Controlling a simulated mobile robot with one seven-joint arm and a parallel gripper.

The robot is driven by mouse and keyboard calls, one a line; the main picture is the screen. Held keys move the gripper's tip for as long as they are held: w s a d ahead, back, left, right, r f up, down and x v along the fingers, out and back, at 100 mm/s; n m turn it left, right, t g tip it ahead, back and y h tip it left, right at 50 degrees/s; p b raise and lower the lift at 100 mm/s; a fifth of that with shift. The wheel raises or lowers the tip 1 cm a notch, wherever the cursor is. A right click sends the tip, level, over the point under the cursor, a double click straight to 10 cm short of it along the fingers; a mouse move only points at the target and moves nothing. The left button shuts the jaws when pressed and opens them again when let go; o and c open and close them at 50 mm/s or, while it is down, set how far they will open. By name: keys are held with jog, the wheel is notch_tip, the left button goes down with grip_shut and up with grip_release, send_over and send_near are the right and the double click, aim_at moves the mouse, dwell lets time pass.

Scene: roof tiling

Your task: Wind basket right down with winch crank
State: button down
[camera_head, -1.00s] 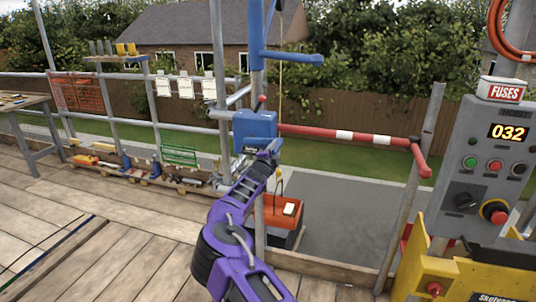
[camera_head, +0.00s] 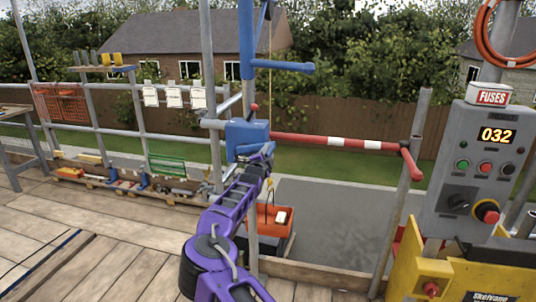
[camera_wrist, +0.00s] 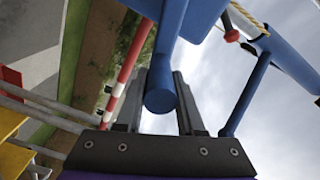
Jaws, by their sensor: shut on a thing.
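The blue winch (camera_head: 247,138) is mounted on the scaffold post, with my purple arm reaching up to it. In the wrist view, the blue crank handle (camera_wrist: 161,92) lies between the two fingers of my gripper (camera_wrist: 158,88), which is shut on it. In the head view my gripper (camera_head: 257,160) is at the winch's lower front and hides most of the crank. The orange-red basket (camera_head: 266,231) is low behind the post, beyond the deck edge, and my arm and the post partly cover it. A rope (camera_head: 270,110) runs down above it from the blue hoist arm (camera_head: 283,65).
A red-and-white barrier bar (camera_head: 340,142) spans right of the winch. A grey control box (camera_head: 478,170) reading 032 and a yellow machine (camera_head: 440,275) stand at right. Wooden deck (camera_head: 100,235) is open at left; pallets with tools (camera_head: 130,185) line the rail.

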jog(key=c, duration=0.7)
grip_release()
jog(key=shift+a, duration=0.4)
jog(key=shift+o, duration=0.9)
jog(key=shift+d, duration=0.2)
jog(key=v, duration=1.7)
jog(key=shift+s, duration=0.2)
